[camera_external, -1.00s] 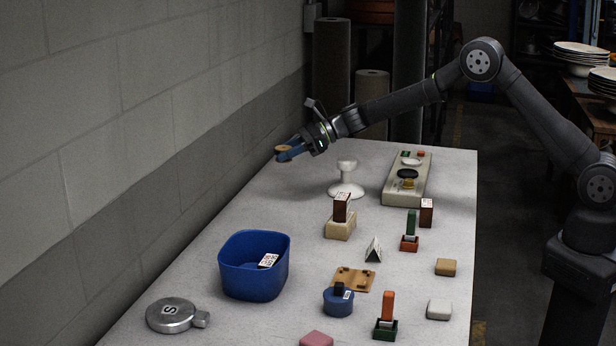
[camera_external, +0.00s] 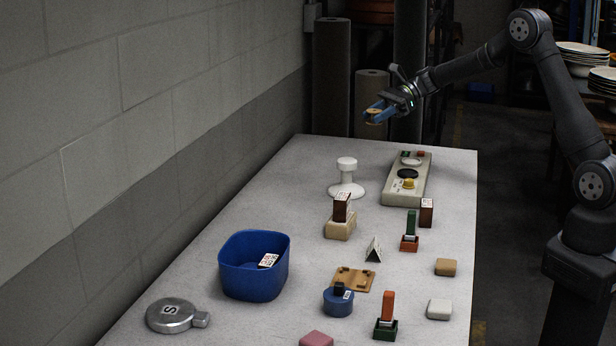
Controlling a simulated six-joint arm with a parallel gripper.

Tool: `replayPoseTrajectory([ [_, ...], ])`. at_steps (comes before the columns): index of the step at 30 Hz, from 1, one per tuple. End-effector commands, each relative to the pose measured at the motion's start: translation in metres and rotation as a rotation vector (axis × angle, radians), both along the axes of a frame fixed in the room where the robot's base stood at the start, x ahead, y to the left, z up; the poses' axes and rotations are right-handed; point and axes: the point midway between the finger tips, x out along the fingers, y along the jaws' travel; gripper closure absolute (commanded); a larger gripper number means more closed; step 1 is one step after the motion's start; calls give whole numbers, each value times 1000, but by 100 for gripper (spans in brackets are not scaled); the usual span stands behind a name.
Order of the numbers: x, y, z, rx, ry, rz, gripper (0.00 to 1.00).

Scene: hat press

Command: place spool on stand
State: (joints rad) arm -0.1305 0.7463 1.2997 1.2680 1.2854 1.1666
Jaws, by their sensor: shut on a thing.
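A long beige panel (camera_external: 419,187) with buttons lies right of the stand. Stamp blocks, including a brown one on a beige base (camera_external: 341,228), stand in front. A blue bin (camera_external: 252,290) is at front left. A wall borders the left side.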

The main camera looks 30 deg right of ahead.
Motion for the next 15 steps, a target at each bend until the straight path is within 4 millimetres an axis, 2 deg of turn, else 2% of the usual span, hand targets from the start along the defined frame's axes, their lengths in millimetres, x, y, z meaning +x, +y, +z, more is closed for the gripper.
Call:
replayPoseTrajectory([
  [1,-1,15,-9,0,3,4,83],
  [3,0,31,-19,-1,2,5,83],
  [9,1,71,-43,0,2,1,83],
  [15,2,87,-53,0,0,-1,83],
])
